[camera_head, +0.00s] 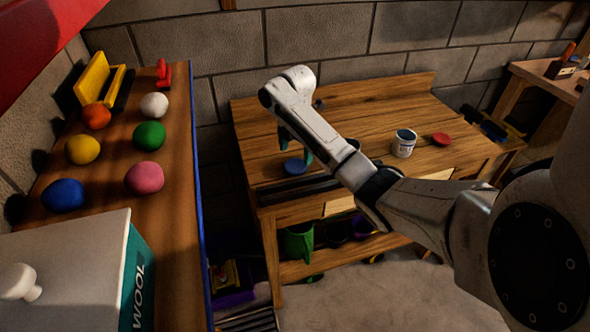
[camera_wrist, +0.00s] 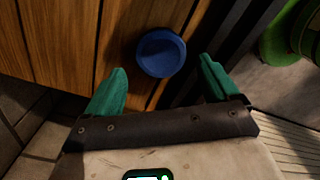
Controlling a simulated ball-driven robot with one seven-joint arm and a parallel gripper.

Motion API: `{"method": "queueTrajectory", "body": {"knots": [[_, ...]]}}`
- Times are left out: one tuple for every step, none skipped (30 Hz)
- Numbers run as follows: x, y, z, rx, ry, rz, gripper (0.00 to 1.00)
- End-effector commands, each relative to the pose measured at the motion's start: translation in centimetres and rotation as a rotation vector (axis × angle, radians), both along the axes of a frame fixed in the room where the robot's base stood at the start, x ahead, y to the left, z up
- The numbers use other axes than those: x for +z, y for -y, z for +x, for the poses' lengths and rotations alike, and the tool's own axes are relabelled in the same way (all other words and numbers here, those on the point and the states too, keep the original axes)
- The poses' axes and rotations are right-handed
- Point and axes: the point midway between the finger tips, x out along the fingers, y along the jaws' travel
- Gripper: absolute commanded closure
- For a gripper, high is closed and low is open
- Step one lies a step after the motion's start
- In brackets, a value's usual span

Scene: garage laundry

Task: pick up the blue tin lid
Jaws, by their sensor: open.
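The blue tin lid (camera_head: 296,167) lies on the wooden workbench near its front left corner. In the wrist view the round blue lid (camera_wrist: 161,50) shows whole, ahead of and between the two green fingertips, not touching either. My gripper (camera_head: 296,147) is open and empty, its green fingers pointing down above the lid. In the wrist view my gripper (camera_wrist: 163,72) has its fingers spread wider than the lid. The arm hides part of the bench right of the lid.
A blue-and-white tin (camera_head: 404,143) and a red lid (camera_head: 441,139) stand to the right on the workbench (camera_head: 376,103). Coloured balls lie on the left shelf. A green container (camera_head: 299,242) sits below the bench. Stone wall backs the bench.

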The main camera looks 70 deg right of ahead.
Motion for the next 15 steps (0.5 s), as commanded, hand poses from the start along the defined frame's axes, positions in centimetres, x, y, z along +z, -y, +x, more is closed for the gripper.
{"method": "queueTrajectory", "body": {"knots": [[-0.5, 0.1, -0.1, -0.001, -0.002, 0.002, 0.12], [-0.8, 0.1, -0.1, -0.001, -0.003, 0.002, 0.12], [-1.4, 0.2, -0.2, -0.001, -0.003, 0.002, 0.12], [-1.8, 0.2, -0.2, -0.001, -0.004, 0.002, 0.12], [-2.3, 0.3, -0.2, -0.001, -0.003, 0.002, 0.12], [-2.9, 0.4, -0.3, -0.001, -0.004, 0.002, 0.12], [-3.3, 0.4, -0.2, 0.0, -0.002, 0.002, 0.12], [-3.7, 0.4, -0.2, 0.0, -0.002, 0.001, 0.12], [-4.1, 0.4, -0.2, 0.0, -0.002, 0.002, 0.12], [-4.4, 0.4, -0.2, 0.0, -0.001, 0.0, 0.12], [-4.6, 0.4, -0.2, 0.0, -0.001, 0.0, 0.12], [-4.8, 0.4, -0.2, 0.0, -0.001, 0.0, 0.12], [-4.9, 0.4, -0.2, 0.001, 0.0, 0.0, 0.12], [-4.9, 0.4, -0.2, 0.001, 0.0, 0.0, 0.12], [-4.9, 0.4, -0.2, 0.001, 0.0, 0.0, 0.12]]}}
